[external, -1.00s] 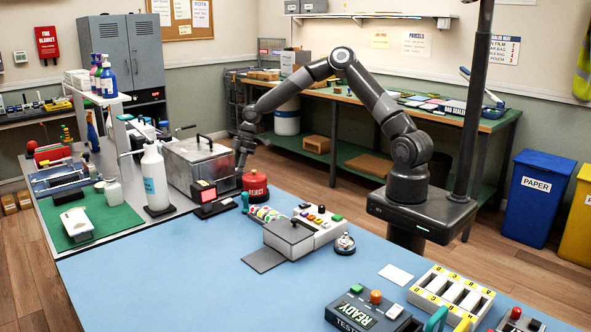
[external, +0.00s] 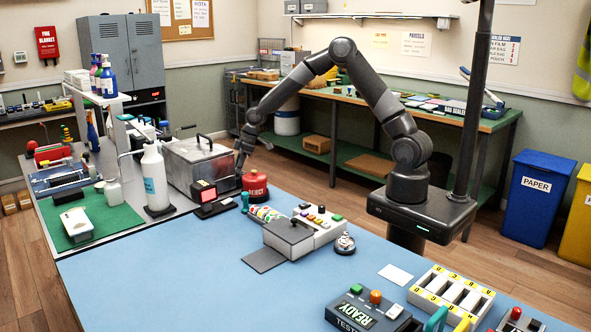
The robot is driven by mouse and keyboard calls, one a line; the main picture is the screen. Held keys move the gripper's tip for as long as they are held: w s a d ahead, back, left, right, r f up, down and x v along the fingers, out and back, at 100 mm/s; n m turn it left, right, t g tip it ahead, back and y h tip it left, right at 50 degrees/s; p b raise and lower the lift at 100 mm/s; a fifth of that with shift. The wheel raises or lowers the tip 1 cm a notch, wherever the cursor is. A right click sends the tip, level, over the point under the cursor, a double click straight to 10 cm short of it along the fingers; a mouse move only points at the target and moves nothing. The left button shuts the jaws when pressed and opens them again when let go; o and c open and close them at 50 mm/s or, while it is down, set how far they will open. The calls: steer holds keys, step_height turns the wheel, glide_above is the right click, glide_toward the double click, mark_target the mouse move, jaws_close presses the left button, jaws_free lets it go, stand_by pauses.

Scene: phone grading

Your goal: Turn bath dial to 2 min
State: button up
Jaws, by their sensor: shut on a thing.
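The bath (external: 190,165) is a metal box with a handled lid, standing on the grey bench at the left of the blue table. My gripper (external: 238,172) points down at the right-hand end of the bath, just behind the red REJECT container (external: 255,187). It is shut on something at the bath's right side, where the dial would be. The dial itself is hidden or too small to make out, and its setting cannot be read.
A grey lidded box with coloured buttons (external: 290,235) sits on the blue table (external: 170,265). The table's front left is clear.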

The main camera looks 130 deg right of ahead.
steer(key=o, duration=1)
steer(key=shift+c, duration=0.2)
steer(key=v, duration=1)
steer(key=shift+r, duration=0.4)
steer(key=shift+a, duration=0.1)
